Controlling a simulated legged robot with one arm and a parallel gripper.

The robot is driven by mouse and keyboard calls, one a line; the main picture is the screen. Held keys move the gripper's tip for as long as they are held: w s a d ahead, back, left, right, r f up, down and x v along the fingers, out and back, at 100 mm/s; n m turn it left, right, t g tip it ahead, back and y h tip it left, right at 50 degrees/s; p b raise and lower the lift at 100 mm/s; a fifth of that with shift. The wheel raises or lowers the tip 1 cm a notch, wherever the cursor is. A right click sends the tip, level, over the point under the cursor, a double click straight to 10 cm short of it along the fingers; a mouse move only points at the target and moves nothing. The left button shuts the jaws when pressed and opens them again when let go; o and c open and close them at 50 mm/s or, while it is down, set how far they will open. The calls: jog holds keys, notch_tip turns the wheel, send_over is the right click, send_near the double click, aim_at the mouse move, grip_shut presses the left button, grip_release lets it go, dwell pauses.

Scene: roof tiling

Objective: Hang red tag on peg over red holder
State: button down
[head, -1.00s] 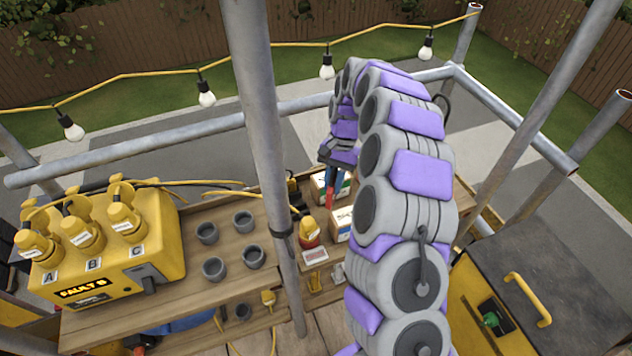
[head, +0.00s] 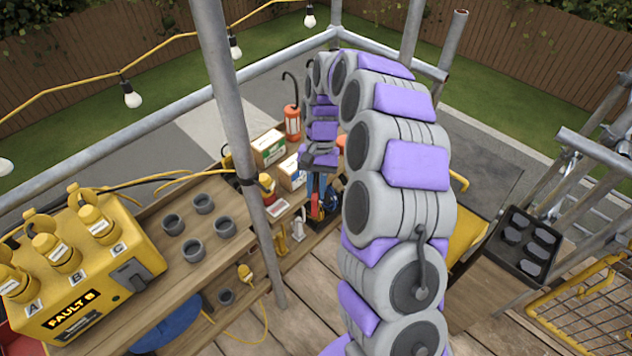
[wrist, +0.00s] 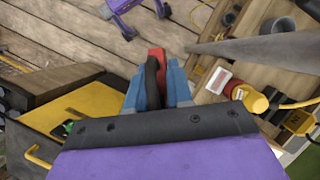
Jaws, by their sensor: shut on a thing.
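My gripper (head: 317,200) points down over the far right part of the wooden bench. Its blue fingers also show in the wrist view (wrist: 157,90), shut on a red piece, which I take for the red tag (wrist: 157,54). A dark strip lies in front of the red piece between the fingers. In the head view the tag is small and hard to separate from the coloured items behind it. A yellow thing with a red base (head: 267,187) stands left of the gripper, apart from it. I cannot clearly make out the peg or the red holder.
A steel pole (head: 238,110) rises left of the gripper. White boxes (head: 268,148) and an orange lantern (head: 292,122) stand behind. A yellow case (head: 85,265) and several grey cups (head: 193,250) are at left. A black tray (head: 525,245) is at right. Plank floor lies in front.

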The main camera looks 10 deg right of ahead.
jog(key=s+a+m+t+y, duration=0.3)
jog(key=s+a+m, duration=0.3)
jog(key=s+m, duration=0.35)
jog(key=w+a+f, duration=0.1)
jog(key=w+a, duration=0.5)
jog(key=w, duration=0.3)
jog(key=shift+w+m, duration=0.2)
jog(key=shift+m, duration=0.25)
dwell(0.9)
jog(key=shift+a+f, duration=0.1)
jog(key=shift+f, duration=0.05)
dwell(0.5)
jog(key=c, duration=0.9)
grip_release()
jog(key=shift+a, duration=0.15)
jog(key=shift+a, duration=0.1)
